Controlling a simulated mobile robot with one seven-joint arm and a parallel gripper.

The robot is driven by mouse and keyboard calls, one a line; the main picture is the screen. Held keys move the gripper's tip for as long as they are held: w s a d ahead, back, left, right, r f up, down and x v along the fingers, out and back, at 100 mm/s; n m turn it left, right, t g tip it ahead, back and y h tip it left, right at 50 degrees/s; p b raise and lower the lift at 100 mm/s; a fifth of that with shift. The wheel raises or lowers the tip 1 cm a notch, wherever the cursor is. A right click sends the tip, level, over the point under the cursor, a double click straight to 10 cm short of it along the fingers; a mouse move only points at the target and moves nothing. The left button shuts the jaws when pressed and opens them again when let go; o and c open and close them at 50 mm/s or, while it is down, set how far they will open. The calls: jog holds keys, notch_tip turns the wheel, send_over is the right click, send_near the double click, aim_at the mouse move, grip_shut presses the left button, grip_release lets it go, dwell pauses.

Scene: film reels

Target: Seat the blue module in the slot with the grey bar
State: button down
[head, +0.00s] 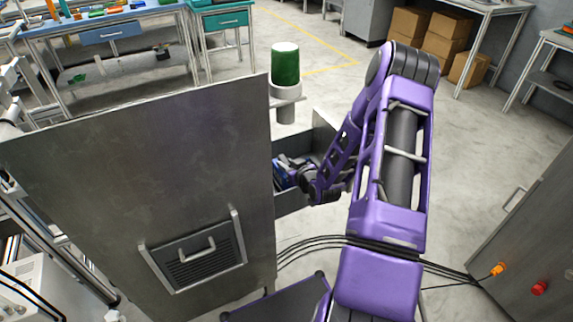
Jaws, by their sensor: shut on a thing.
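My gripper (299,180) is small in the head view, at the end of my purple arm. It is shut on a blue module (281,174), which shows only as a small blue patch. Gripper and module are at the open grey metal drawer or tray (292,204), just right of a large metal panel (140,160). The panel's edge and my wrist hide much of the module. I cannot tell whether the module touches anything inside. No slot with a grey bar can be made out from here.
A vented plate with a grey handle (198,250) is on the panel's front. A green-topped signal lamp (285,75) stands behind the drawer. Black cables (320,240) run below my arm to a grey cabinet (530,240) at right.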

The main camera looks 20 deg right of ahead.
jog(key=shift+f, duration=0.55)
jog(key=c, duration=1)
grip_release()
jog(key=shift+o, duration=0.2)
jog(key=shift+f, duration=0.1)
jog(key=p+v, duration=0.2)
jog(key=v, duration=0.9)
jog(key=shift+d, duration=0.1)
